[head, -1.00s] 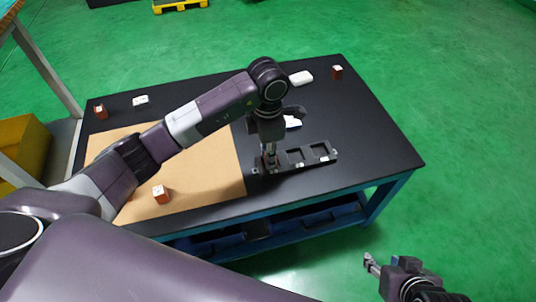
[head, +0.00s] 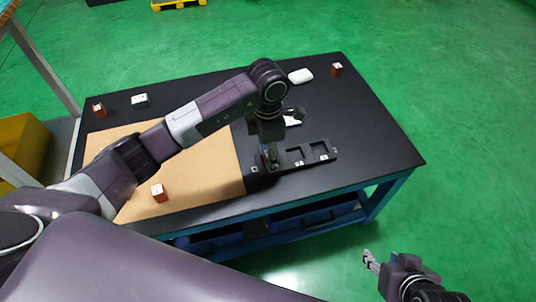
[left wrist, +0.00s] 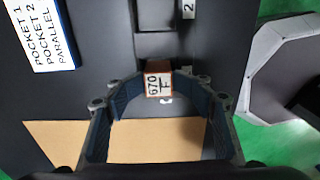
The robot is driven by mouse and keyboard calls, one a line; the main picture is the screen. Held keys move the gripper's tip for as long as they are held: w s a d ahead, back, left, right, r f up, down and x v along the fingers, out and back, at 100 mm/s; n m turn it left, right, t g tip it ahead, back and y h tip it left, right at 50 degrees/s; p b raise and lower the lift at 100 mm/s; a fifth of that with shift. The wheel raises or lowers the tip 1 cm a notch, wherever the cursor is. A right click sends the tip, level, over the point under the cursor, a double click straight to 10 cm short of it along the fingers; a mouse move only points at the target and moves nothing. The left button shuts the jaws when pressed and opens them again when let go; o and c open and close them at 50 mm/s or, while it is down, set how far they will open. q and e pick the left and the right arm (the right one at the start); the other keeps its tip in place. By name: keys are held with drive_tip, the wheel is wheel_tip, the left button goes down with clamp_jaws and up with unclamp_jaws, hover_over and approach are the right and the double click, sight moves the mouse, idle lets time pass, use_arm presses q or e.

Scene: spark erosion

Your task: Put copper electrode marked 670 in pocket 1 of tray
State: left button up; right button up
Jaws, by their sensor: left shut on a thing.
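My left gripper (head: 271,160) is over the left end of the dark tray (head: 333,155). In the left wrist view its fingers (left wrist: 158,82) are shut on a copper electrode (left wrist: 157,86) whose white face reads 670 F. The electrode is upright between the fingertips; I cannot tell whether it hangs above the tray or sits in a pocket. Two empty pockets show to its right in the head view. In the left wrist view an empty pocket (left wrist: 155,16) lies beyond it, beside a label 2 (left wrist: 188,9). My right gripper (head: 371,261) is off the table, apparently empty.
Other labelled blocks stand on the tan mat (head: 158,193), at the back left (head: 98,110) and back right (head: 337,69). A white item (head: 300,76) lies behind my arm. A card (left wrist: 40,32) lists pocket 1, pocket 2, parallel. The table's right side is clear.

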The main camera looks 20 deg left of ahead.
use_arm(q)
drive_tip(key=shift+s+f, duration=0.15)
drive_tip(key=r, duration=0.1)
drive_tip(key=r+p, duration=0.1)
drive_tip(key=r, duration=0.1)
drive_tip(key=shift+w, duration=0.2)
wheel_tip(320, 180, up, 10)
drive_tip(key=p, duration=0.2)
drive_tip(key=shift+r, duration=0.25)
use_arm(e)
drive_tip(key=s+d+g, duration=0.2)
drive_tip(key=s, duration=0.4)
drive_tip(key=shift+f+g+h, duration=0.2)
drive_tip(key=shift+g+h, duration=0.1)
drive_tip(key=shift+g, duration=0.1)
drive_tip(key=shift+a, duration=0.1)
